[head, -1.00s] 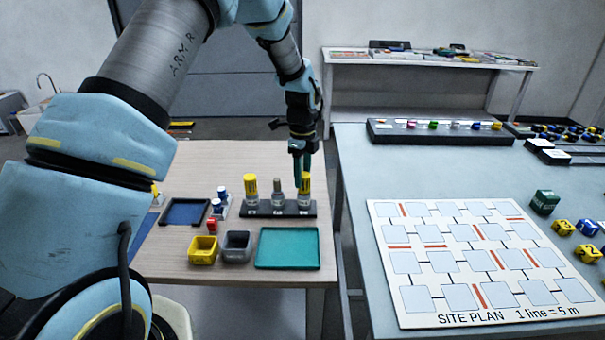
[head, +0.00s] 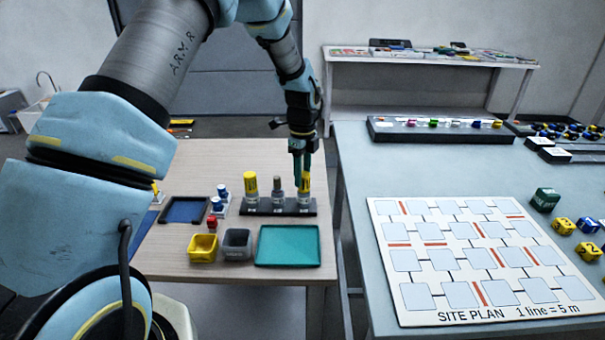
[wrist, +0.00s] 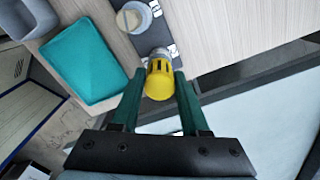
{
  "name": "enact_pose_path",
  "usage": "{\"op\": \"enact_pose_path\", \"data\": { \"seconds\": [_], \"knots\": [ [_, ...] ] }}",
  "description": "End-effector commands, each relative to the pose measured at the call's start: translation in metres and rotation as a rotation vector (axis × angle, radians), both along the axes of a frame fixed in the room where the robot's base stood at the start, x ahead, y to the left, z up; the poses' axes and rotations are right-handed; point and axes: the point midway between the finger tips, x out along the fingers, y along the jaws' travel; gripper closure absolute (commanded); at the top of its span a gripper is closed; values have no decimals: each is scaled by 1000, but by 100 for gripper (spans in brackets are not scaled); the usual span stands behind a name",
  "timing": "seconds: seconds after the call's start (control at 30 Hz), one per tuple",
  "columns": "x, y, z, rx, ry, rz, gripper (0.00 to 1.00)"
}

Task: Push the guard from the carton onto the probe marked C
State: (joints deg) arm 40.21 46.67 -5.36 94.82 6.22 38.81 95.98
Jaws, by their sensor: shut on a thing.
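A black rack (head: 280,209) on the wooden table holds three upright probes in a row. The left probe wears a yellow guard (head: 250,184). The middle probe (head: 277,191) is bare grey; it also shows in the wrist view (wrist: 133,19). A second yellow guard (head: 305,183) is at the top of the right probe (head: 304,200). My gripper (head: 301,174) is shut on this guard. In the wrist view the guard (wrist: 158,82) sits between my green fingers (wrist: 159,75), in line with the probe; how far down it sits is unclear. The rack's labels are too small to read.
A teal tray (head: 287,263), a yellow bin (head: 203,262) and a grey bin (head: 237,256) stand in front of the rack. A small red item (head: 212,224) and a blue-floored tray (head: 168,220) lie left. A second table with a site plan (head: 480,318) is right.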

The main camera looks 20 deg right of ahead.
Motion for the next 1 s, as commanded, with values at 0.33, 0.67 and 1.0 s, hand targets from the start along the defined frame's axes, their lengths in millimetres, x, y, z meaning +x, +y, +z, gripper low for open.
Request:
{"op": "enact_pose_path", "data": {
  "seconds": [0.33,0.67,1.0],
  "knots": [
    [0,0,-1,0,0,0,100],
    [0,0,-1,0,0,0,27],
    [0,0,-1,0,0,0,9]
  ]
}}
